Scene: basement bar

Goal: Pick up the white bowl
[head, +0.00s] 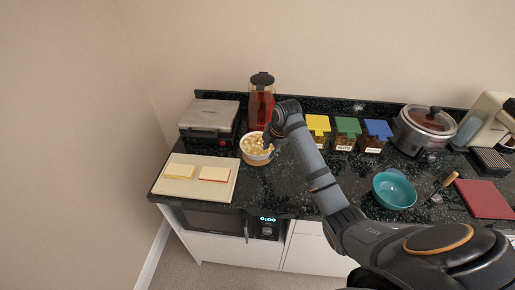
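The white bowl (251,160) stands on the dark speckled counter, left of the middle in the head view. It holds pale, lumpy contents. My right arm reaches in from the lower right, and my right gripper (268,146) points down at the bowl's right rim. The gripper is small and dark here and partly hidden by its own wrist. I cannot tell whether its fingers are open or shut, or whether they touch the rim. My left gripper is not in view.
A press grill (209,117) and a cream board (200,190) with slices lie left. Lidded containers (346,127), a teal bowl (394,191), a slow cooker (424,130) and a red board (484,198) are right.

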